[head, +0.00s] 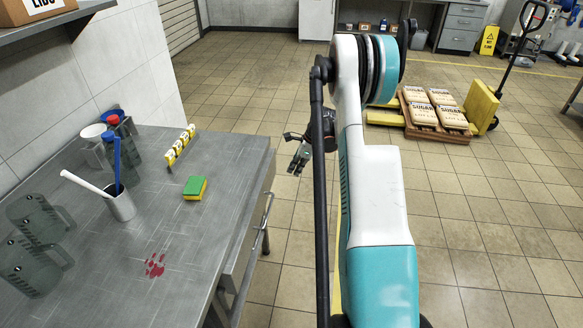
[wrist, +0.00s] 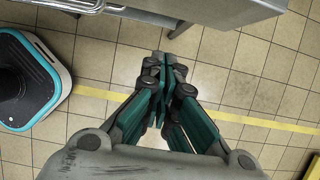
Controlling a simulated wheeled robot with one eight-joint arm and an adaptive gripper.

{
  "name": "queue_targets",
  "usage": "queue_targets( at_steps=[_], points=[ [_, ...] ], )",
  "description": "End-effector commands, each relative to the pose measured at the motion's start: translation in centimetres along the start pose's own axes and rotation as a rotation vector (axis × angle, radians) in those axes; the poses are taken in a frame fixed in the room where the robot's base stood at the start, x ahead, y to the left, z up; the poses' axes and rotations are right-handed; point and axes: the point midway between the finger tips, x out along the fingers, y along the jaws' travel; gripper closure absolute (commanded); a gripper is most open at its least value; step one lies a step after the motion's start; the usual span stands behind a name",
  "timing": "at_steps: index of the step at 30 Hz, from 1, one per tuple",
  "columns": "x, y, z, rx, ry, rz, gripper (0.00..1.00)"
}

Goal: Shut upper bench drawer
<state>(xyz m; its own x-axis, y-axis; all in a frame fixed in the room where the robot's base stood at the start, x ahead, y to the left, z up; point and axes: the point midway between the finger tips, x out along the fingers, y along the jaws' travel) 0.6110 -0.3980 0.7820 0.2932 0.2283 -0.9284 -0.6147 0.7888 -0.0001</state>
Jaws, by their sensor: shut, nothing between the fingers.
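The grey metal bench (head: 228,165) stands at the left in the head view. Its drawer front (head: 247,240) shows past the right edge of the top, with a bar handle (head: 267,212). How far the drawer stands out is hard to tell. My gripper (head: 290,150) is to the right of the bench's far corner, apart from it, with its fingers shut and empty. In the wrist view my gripper (wrist: 162,60) points towards a grey metal edge (wrist: 215,10) at the top. A bar handle (wrist: 70,5) shows at the upper left there.
On the bench top are a green and yellow sponge (head: 195,188), a metal cup (head: 120,205) with brushes, bottles and clear jugs (head: 35,225). Sugar sacks (head: 435,105) lie on a pallet at the right.

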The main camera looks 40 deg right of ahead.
Motion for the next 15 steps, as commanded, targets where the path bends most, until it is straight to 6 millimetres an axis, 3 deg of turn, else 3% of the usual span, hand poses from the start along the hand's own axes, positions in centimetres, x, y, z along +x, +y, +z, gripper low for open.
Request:
queue_targets(
  at_steps=[1,9,15],
  points=[
    [1.5,0.0,-0.1,-0.002,0.0,0.0,1.0],
    [6.7,0.0,-0.1,-0.001,0.0,0.001,1.0],
    [7.6,0.0,2.6,-0.002,0.0,0.001,1.0]
  ],
)
